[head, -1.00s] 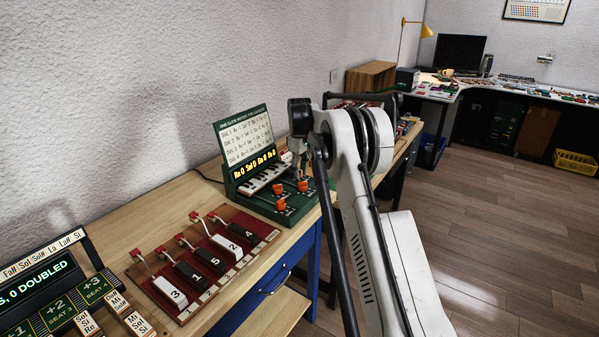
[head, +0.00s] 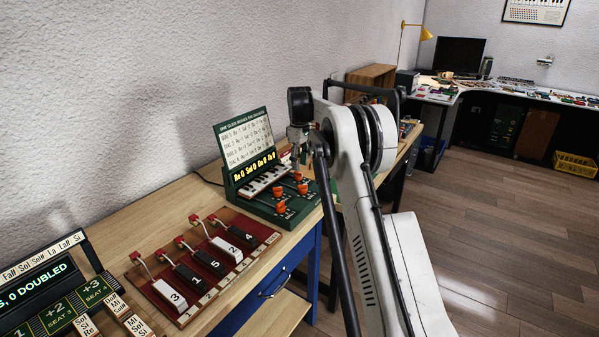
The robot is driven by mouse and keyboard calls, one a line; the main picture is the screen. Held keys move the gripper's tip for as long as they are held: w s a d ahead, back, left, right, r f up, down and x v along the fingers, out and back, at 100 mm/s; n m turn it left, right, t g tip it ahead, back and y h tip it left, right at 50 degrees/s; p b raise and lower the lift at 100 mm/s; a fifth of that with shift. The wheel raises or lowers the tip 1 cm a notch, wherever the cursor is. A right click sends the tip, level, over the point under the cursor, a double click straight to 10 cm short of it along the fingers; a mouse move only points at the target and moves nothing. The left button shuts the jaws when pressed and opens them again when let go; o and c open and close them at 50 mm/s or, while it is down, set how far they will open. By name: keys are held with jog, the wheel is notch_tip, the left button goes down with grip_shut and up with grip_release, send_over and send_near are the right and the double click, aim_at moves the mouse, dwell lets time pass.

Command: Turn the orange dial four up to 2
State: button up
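A green box (head: 258,207) on the wooden bench carries several orange dials. One dial (head: 280,208) is at the front, one (head: 280,192) is left of the middle, one (head: 302,189) is at the right, and one (head: 298,176) is at the back. Which is dial four I cannot read. The box's yellow display (head: 256,168) seems to show note names with zeros. My gripper (head: 296,157) points down above the back dial, apparently clear of it. Its fingers are small and partly hidden by my arm, so their opening is unclear.
A white printed card (head: 245,140) stands behind the display, above small piano keys (head: 265,181). A red board (head: 205,265) with numbered keys and raised levers lies to the left. A dark counter panel (head: 45,295) is at the lower left. A wooden box (head: 372,80) stands further back.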

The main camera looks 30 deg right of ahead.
aim_at(299, 173)
notch_tip(299, 173, up, 7)
jog(key=shift+r, duration=0.2)
dwell(0.4)
jog(key=s+a+r+m+t, duration=0.2)
jog(key=s+a+r, duration=0.6)
jog(key=s, duration=0.3)
jog(key=s+a+r+m+t, duration=0.1)
jog(key=s+a+r+t, duration=0.1)
jog(key=s+a+r, duration=0.75)
jog(key=s+a+f+m+t, duration=0.1)
jog(key=s+f, duration=0.4)
jog(key=s, duration=0.5)
jog(key=s+a+f+m+t, duration=0.1)
jog(key=s+a+f, duration=0.3)
jog(key=s, duration=0.6)
jog(key=s+a+f+m+t, duration=0.1)
jog(key=s+a+f, duration=0.2)
jog(key=s+f, duration=0.3)
jog(key=s, duration=0.4)
